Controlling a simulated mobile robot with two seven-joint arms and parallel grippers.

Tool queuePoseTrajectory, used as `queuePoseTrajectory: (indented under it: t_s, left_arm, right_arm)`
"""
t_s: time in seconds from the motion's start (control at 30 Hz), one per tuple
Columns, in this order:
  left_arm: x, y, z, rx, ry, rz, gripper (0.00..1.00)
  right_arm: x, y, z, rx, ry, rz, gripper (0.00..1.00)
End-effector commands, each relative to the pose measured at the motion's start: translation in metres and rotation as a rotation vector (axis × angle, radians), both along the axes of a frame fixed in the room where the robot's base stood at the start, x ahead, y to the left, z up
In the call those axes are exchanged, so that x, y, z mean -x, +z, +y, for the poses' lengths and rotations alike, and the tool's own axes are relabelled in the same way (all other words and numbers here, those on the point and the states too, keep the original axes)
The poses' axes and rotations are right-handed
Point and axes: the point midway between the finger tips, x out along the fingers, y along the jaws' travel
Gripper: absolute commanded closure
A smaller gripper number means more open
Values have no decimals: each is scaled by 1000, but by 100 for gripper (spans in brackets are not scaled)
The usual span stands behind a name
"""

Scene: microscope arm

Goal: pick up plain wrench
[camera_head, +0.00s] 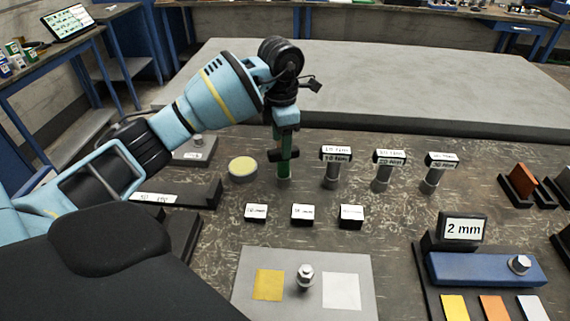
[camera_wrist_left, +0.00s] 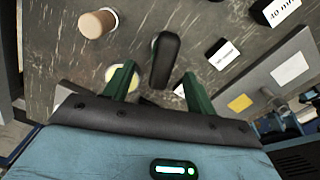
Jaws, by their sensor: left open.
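The plain wrench (camera_head: 294,155), with a dark handle bar and no visible label, stands upright in the row, partly hidden by my left gripper (camera_head: 285,148). In the left wrist view its black rounded bar (camera_wrist_left: 165,58) lies between and beyond the green fingertips of my left gripper (camera_wrist_left: 160,72). The fingers are open, one on each side, with visible gaps to the bar. In the head view the gripper points down over the wrench. My right gripper is not in view.
A round pale-yellow disc (camera_head: 242,167) lies left of the gripper. Small label blocks (camera_head: 302,214) sit in front. A grey plate (camera_head: 340,262) with a bolt and a blue bar (camera_head: 480,269) are nearer.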

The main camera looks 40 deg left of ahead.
Motion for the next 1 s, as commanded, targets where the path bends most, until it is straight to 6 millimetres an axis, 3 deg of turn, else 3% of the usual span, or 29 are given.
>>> queuePoseTrajectory:
  t_s: [0.2,0.43,0.73,1.0]
  left_arm:
    - [0,-22,-1,0,0,3,44]
    - [0,-30,-2,0,0,3,44]
    - [0,-69,-5,1,0,2,44]
    - [-1,-76,-5,0,0,0,44]
  right_arm:
    - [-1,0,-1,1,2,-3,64]
    - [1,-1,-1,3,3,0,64]
    - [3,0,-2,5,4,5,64]
    - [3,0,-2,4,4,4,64]
